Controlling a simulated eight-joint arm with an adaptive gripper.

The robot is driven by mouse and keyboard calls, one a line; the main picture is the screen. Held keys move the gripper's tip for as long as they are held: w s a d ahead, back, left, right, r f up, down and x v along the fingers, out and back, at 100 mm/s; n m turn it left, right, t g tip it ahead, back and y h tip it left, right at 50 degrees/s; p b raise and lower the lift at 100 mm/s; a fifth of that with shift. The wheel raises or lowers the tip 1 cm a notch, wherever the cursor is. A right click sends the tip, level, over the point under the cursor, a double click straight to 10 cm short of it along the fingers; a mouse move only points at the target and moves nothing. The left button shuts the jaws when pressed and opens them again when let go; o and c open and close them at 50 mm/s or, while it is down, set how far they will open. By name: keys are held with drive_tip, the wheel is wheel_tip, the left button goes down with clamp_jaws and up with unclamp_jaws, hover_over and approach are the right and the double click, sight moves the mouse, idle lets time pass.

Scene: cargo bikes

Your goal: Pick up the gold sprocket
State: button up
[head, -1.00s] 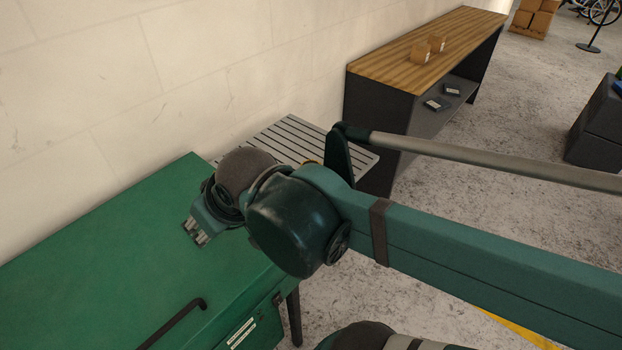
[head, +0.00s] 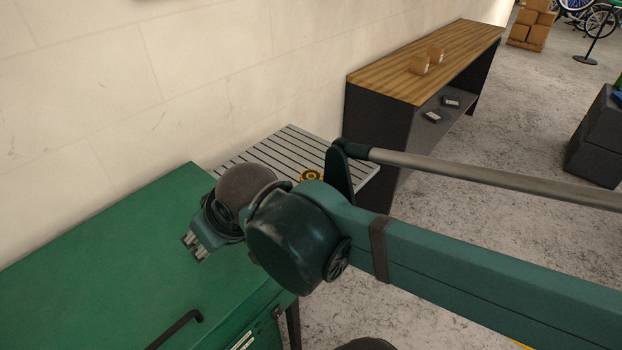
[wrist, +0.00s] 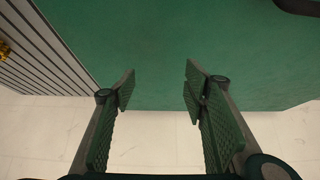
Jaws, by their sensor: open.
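The gold sprocket (head: 311,175) lies on a grey slatted table (head: 282,150), partly hidden behind my arm in the head view. In the wrist view a small part of the gold sprocket (wrist: 4,50) shows at the left edge, on the slatted top (wrist: 45,62). My gripper (wrist: 158,85) is open and empty, above the green surface and to one side of the sprocket. In the head view my gripper (head: 194,245) is seen small, over the green cabinet top, left of the slatted table.
The green cabinet (head: 90,260) has a dark handle (head: 178,328) on top. A wall runs behind. The green top under my gripper is clear.

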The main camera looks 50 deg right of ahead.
drive_tip(key=o, duration=0.6)
drive_tip(key=shift+c, duration=0.2)
drive_tip(key=shift+d+r, duration=0.1)
